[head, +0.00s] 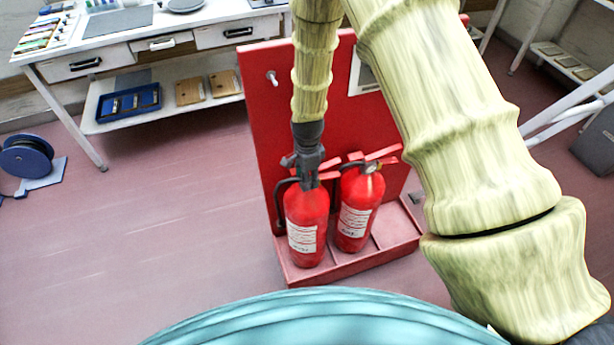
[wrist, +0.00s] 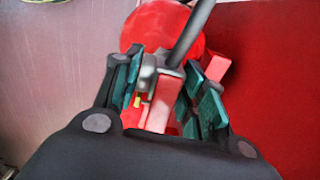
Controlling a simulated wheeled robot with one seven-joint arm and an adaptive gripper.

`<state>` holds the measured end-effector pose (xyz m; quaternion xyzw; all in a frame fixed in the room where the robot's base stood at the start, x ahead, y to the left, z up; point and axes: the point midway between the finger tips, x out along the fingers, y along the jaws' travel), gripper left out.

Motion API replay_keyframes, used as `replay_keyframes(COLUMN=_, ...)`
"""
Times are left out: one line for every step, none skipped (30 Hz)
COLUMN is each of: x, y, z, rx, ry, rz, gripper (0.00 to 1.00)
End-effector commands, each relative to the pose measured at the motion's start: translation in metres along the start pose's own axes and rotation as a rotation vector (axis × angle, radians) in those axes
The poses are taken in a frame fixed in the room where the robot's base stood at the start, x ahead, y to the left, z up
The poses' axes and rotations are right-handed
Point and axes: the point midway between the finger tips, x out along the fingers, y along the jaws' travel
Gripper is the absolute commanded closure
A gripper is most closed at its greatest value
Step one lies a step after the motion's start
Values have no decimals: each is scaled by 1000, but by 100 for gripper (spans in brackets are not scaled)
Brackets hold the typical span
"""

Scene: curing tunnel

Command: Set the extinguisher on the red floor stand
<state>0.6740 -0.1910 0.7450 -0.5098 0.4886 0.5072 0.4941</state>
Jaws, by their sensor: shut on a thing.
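Two red extinguishers with white labels stand upright side by side at the red floor stand. My gripper (head: 307,172) is at the head of the left extinguisher (head: 307,228), pointing down and shut on its valve and handle. In the wrist view, my gripper's fingers (wrist: 168,92) close around the handle, with the red body (wrist: 150,28) beyond. The left extinguisher appears to be within the tray of the red stand (head: 345,268); whether its base touches the tray floor I cannot tell. The other extinguisher (head: 356,212) stands just right of it, in the neighbouring bay.
The stand's tall red back panel (head: 262,110) rises behind the extinguishers. A white workbench (head: 150,45) with drawers and a blue tray (head: 128,103) is at the back left. The floor left of the stand is clear.

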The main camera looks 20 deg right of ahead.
Motion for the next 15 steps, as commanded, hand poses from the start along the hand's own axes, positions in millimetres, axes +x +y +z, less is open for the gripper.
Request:
replay_keyframes(x=-1, y=-1, z=0, rx=0, ry=0, rz=-2, gripper=97)
replay_keyframes(x=-1, y=-1, z=0, rx=0, ry=0, rz=-2, gripper=97)
replay_keyframes(x=0, y=-1, z=0, rx=0, ry=0, rz=-2, gripper=97)
replay_keyframes(x=0, y=-1, z=0, rx=0, ry=0, rz=-2, gripper=97)
replay_keyframes(x=0, y=-1, z=0, rx=0, ry=0, rz=-2, gripper=97)
replay_keyframes(x=0, y=-1, z=0, rx=0, ry=0, rz=-2, gripper=97)
replay_keyframes(x=0, y=-1, z=0, rx=0, ry=0, rz=-2, gripper=97)
replay_keyframes(x=0, y=-1, z=0, rx=0, ry=0, rz=-2, gripper=97)
replay_keyframes(x=0, y=-1, z=0, rx=0, ry=0, rz=-2, gripper=97)
replay_keyframes(x=0, y=-1, z=0, rx=0, ry=0, rz=-2, gripper=97)
replay_keyframes(x=0, y=-1, z=0, rx=0, ry=0, rz=-2, gripper=97)
replay_keyframes(x=0, y=-1, z=0, rx=0, ry=0, rz=-2, gripper=97)
replay_keyframes(x=0, y=-1, z=0, rx=0, ry=0, rz=-2, gripper=56)
replay_keyframes(x=0, y=-1, z=0, rx=0, ry=0, rz=-2, gripper=50)
replay_keyframes(x=0, y=-1, z=0, rx=0, ry=0, rz=-2, gripper=43)
